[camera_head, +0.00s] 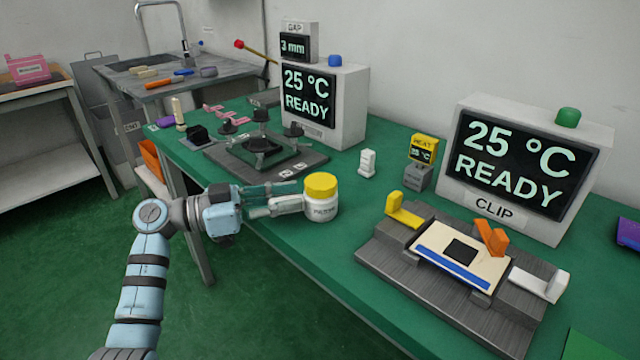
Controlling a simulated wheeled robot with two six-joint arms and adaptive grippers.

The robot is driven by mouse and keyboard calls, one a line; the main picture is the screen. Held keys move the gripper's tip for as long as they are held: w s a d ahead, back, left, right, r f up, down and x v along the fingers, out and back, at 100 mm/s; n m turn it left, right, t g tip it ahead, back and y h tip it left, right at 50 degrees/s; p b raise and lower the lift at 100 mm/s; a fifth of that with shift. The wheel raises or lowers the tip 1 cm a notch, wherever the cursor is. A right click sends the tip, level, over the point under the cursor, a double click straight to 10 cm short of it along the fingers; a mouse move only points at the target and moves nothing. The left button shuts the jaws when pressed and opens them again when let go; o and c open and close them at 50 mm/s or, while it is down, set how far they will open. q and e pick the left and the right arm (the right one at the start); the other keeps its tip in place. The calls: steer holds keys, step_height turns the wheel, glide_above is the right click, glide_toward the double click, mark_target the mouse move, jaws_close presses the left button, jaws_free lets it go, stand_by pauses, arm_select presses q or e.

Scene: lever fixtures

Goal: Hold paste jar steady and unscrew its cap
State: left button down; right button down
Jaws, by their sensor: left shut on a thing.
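The paste jar (320,208) is a small white jar with a dark label, upright on the green table near its front edge. Its yellow cap (321,184) sits on top of it. My left gripper (303,198) reaches in from the left and is shut on the jar's left side, with its fingers at body height below the cap. The far side of the jar and part of the fingers' contact are hidden. My right gripper is not in view.
A grey fixture with a board (462,252) and yellow, orange and white levers stands right of the jar. Display boxes reading 25 °C READY stand behind, one at the back (351,105) and one labelled CLIP (590,185). A dark plate fixture (300,160) lies behind my left gripper.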

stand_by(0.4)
arm_select(q)
steer(key=c, duration=1.3)
jaws_free()
steer(key=shift+c, duration=0.2)
steer(key=shift+a, duration=0.1)
